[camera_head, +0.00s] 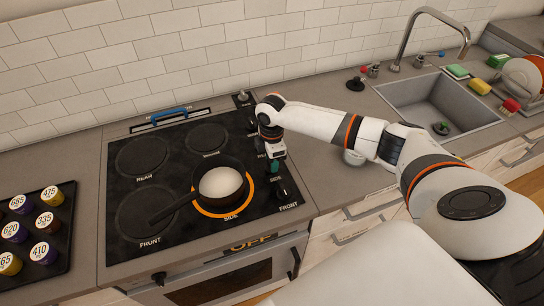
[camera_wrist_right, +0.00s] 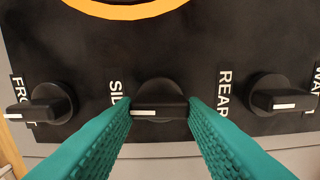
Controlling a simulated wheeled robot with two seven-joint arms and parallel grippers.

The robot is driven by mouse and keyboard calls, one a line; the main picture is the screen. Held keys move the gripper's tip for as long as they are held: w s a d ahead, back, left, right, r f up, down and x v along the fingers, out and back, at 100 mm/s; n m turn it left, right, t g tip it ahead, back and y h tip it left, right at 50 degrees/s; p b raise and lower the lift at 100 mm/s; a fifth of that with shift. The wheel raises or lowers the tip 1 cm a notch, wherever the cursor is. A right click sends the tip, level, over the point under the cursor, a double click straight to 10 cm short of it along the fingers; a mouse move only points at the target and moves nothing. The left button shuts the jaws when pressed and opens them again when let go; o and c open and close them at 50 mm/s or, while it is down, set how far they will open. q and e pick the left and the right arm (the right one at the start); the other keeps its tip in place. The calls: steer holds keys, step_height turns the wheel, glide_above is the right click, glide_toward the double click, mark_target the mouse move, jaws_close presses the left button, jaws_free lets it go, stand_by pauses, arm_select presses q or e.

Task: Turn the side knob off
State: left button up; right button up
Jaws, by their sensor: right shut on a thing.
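The side knob (camera_wrist_right: 160,107) is a black knob with a white mark, beside the "SIDE" label in the right wrist view. My right gripper (camera_wrist_right: 160,112) has its two teal fingers on either side of this knob, shut on it. In the head view the right gripper (camera_head: 274,164) reaches down at the right edge of the black cooktop (camera_head: 182,246) and hides most of the knob. The side burner (camera_head: 205,213) shows an orange ring around a pan (camera_head: 240,170) with pale contents. The left gripper is not in view.
The front knob (camera_wrist_right: 45,104) and rear knob (camera_wrist_right: 272,96) flank the held knob closely. The pan's handle points left toward the front burner (camera_head: 145,213). A rack of coloured jars (camera_head: 62,240) stands left; a sink (camera_head: 435,103) lies right.

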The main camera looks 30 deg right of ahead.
steer(key=shift+r+n, duration=0.1)
steer(key=shift+n, duration=0.2)
stand_by(0.4)
steer(key=o, duration=1)
step_height(320, 180, up, 12)
steer(key=b, duration=0.3)
